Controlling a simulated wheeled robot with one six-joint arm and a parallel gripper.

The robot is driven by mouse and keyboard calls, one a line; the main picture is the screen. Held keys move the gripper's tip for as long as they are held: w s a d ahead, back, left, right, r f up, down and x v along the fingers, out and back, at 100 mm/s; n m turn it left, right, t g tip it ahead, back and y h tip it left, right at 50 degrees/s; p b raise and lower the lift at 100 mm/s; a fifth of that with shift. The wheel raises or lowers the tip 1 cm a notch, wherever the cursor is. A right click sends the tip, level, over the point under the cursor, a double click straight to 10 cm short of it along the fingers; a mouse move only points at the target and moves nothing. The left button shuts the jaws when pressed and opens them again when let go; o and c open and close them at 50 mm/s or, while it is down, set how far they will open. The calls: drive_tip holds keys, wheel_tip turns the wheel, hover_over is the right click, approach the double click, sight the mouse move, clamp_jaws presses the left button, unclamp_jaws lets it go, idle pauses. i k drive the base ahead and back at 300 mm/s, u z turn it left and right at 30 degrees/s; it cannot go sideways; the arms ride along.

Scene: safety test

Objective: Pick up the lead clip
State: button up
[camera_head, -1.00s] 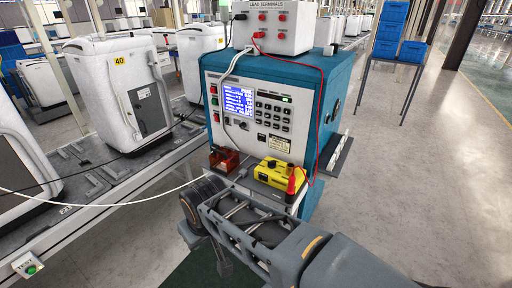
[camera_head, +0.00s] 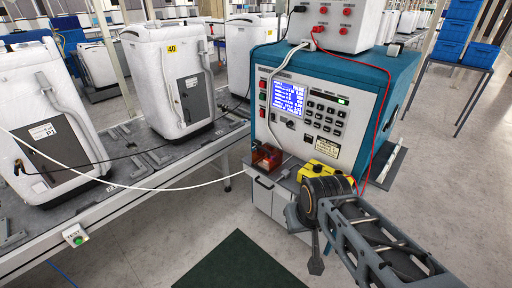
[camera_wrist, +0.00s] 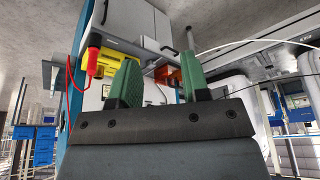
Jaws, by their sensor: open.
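The red lead clip (camera_wrist: 93,62) shows in the wrist view, at the end of a red lead beside a yellow box (camera_wrist: 110,56). The yellow box (camera_head: 322,170) also shows in the head view, on the tester's front shelf; there my arm covers its right part and hides the clip. My gripper (camera_wrist: 160,62) has two green fingers standing apart with nothing between them. In the wrist view the clip lies left of the left finger, outside the gap and apart from it. In the head view my wrist is in front of the shelf and the fingers cannot be made out.
The blue and white tester (camera_head: 310,105) carries a lead terminal box (camera_head: 325,25). A small red-brown box (camera_head: 266,156) sits left on the shelf. A conveyor (camera_head: 125,205) with white appliances runs along the left. A white cable crosses there. Open floor lies right of the tester.

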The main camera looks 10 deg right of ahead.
sight(19, 165)
drive_tip(key=u, duration=0.45)
drive_tip(key=i, duration=1.8)
drive_tip(key=u, duration=1.6)
drive_tip(key=i, duration=1.7)
drive_tip(key=u, duration=1.05)
